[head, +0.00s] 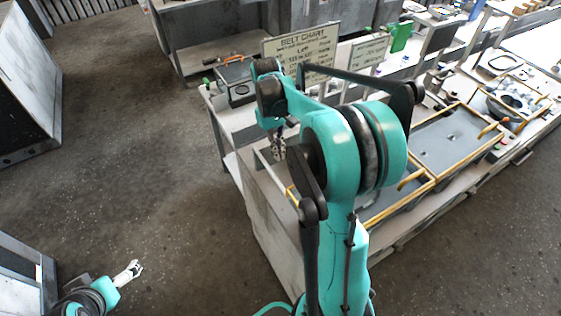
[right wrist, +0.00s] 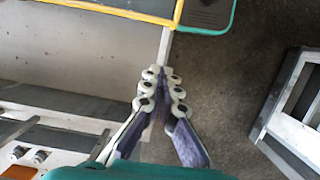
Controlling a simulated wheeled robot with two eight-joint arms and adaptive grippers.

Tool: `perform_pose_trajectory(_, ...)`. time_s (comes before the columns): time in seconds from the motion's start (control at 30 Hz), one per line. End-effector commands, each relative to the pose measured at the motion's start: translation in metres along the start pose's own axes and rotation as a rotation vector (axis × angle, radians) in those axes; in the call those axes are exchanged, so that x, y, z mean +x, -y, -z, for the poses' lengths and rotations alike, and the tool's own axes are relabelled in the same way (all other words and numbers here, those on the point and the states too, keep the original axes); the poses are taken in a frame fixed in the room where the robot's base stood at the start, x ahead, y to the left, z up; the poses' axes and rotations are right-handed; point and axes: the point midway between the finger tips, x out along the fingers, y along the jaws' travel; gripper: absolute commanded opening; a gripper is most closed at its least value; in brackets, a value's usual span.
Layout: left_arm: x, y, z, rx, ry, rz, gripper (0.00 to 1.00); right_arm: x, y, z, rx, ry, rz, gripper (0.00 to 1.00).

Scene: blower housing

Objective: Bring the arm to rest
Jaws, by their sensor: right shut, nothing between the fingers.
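My right arm, teal and black, rises through the middle of the head view. Its gripper (head: 278,147) hangs at the left end of the bench, partly hidden by my own arm. In the right wrist view the two fingers (right wrist: 160,78) meet at their tips, shut with nothing between them. They are above the bench edge and the dark floor. My left gripper (head: 132,270) is low at the left of the head view, over bare floor and far from the bench. Its small pale fingers do not show clearly whether they are open or shut.
A long bench (head: 268,215) with yellow-edged trays (head: 445,142) runs right of my right arm. A belt chart sign (head: 292,48) and a grey box (head: 236,80) stand behind. Cabinets (head: 28,85) stand at the left. The floor (head: 130,140) between is clear.

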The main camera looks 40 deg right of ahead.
Motion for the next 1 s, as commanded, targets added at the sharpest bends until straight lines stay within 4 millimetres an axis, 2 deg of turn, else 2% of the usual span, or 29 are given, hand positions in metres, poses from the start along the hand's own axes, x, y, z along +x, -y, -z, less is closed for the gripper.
perform_pose_trajectory(0.1, -0.001, 0.000, 0.001, 0.000, 0.000, 0.000, 1.00, -0.007, 0.000, 0.000, 0.000, 0.000, 0.000, 0.00)
perform_pose_trajectory(0.33, 0.001, 0.000, -0.001, 0.000, 0.000, 0.000, 1.00, -0.007, 0.002, -0.001, -0.002, -0.007, -0.002, 0.00)
perform_pose_trajectory(0.47, 0.013, 0.000, -0.009, 0.000, 0.000, 0.000, 1.00, 0.001, 0.017, -0.007, -0.012, -0.068, -0.017, 0.00)
perform_pose_trajectory(0.57, 0.030, 0.000, -0.021, 0.000, 0.000, 0.000, 1.00, 0.014, 0.039, -0.017, -0.027, -0.165, -0.036, 0.00)
perform_pose_trajectory(0.77, 0.065, 0.000, -0.047, 0.000, 0.000, 0.000, 1.00, 0.052, 0.087, -0.043, -0.059, -0.412, -0.055, 0.00)
perform_pose_trajectory(1.0, 0.102, 0.000, -0.073, 0.000, 0.000, 0.000, 1.00, 0.110, 0.132, -0.071, -0.095, -0.691, -0.023, 0.00)
